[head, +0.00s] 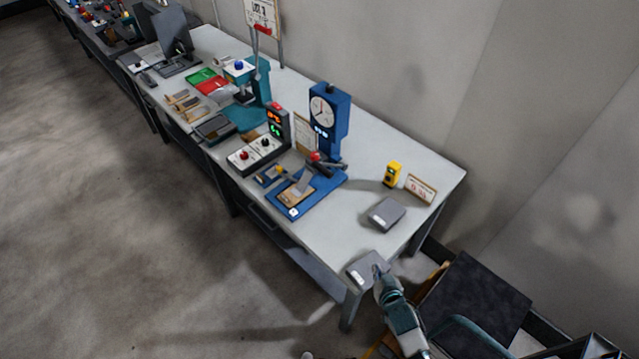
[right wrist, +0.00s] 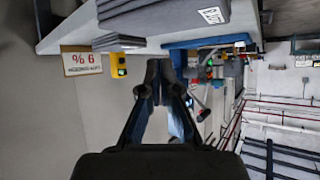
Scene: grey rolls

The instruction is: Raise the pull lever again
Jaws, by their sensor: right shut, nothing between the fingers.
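The blue press with a round dial (head: 325,112) stands on a blue base (head: 322,195) near the middle of the table. Its pull lever (head: 328,163), dark with a red part at the pivot, sticks out low on the column, roughly level. In the right wrist view the lever's dark ball end (right wrist: 203,114) shows beyond the fingers, apart from them. My right gripper (head: 378,270) is shut and empty at the table's near right corner, well short of the lever. It also shows in the right wrist view (right wrist: 160,72), where the scene appears upside down. My left gripper is not in view.
A yellow device (head: 392,174) and a small sign (head: 420,188) stand behind. A control box (head: 255,155) is left of the press.

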